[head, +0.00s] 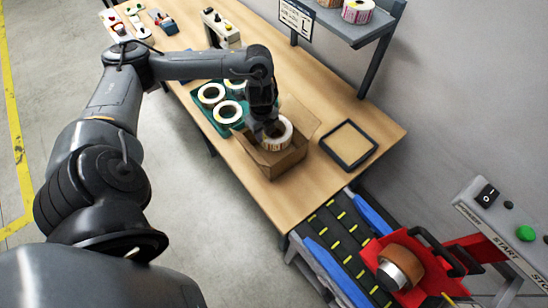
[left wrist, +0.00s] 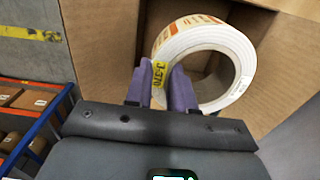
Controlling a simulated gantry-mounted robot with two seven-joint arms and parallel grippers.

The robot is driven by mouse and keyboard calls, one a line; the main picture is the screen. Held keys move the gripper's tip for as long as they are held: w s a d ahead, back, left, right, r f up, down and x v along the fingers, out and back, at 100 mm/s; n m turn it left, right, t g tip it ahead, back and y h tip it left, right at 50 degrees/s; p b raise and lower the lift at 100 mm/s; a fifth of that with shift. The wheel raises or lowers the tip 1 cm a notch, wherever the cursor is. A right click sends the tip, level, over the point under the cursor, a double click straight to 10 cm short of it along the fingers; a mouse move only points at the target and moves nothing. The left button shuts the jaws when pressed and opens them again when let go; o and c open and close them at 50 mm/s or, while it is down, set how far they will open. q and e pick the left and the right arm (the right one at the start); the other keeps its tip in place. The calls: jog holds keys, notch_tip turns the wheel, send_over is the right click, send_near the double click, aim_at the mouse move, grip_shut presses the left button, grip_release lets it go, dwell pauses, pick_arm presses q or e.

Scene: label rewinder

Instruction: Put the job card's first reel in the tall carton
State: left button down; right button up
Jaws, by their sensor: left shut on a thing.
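My left gripper (head: 268,127) is shut on the wall of a white label reel (head: 286,137) with orange-and-white print. It holds the reel at the mouth of the open brown carton (head: 284,163) on the bench. In the left wrist view, the purple fingertips (left wrist: 163,85) pinch one side of the reel (left wrist: 190,42), with a yellow printed tag between them. The reel's round core hole faces the camera, and cardboard walls (left wrist: 105,40) stand around it. Whether the reel touches the carton floor cannot be told. A sign with text (head: 296,17) hangs under the shelf. My right gripper is not in view.
A green tray (head: 205,116) with several white reels sits left of the carton. A black-rimmed tray (head: 349,145) lies to its right. A shelf (head: 358,30) with reels is behind.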

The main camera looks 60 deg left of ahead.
pick_arm(q)
notch_tip(320, 180, down, 4)
jog(key=shift+f+b, duration=0.25)
jog(key=shift+b, duration=0.6)
jog(key=shift+w+f+b, duration=0.1)
jog(key=shift+f+b, duration=0.25)
jog(key=shift+f, duration=0.65)
notch_tip(320, 180, down, 3)
jog(key=shift+r+b, duration=0.1)
jog(key=shift+b, duration=0.2)
jog(key=shift+f, duration=0.65)
jog(key=c, duration=1.2)
grip_release()
jog(key=shift+c, duration=0.2)
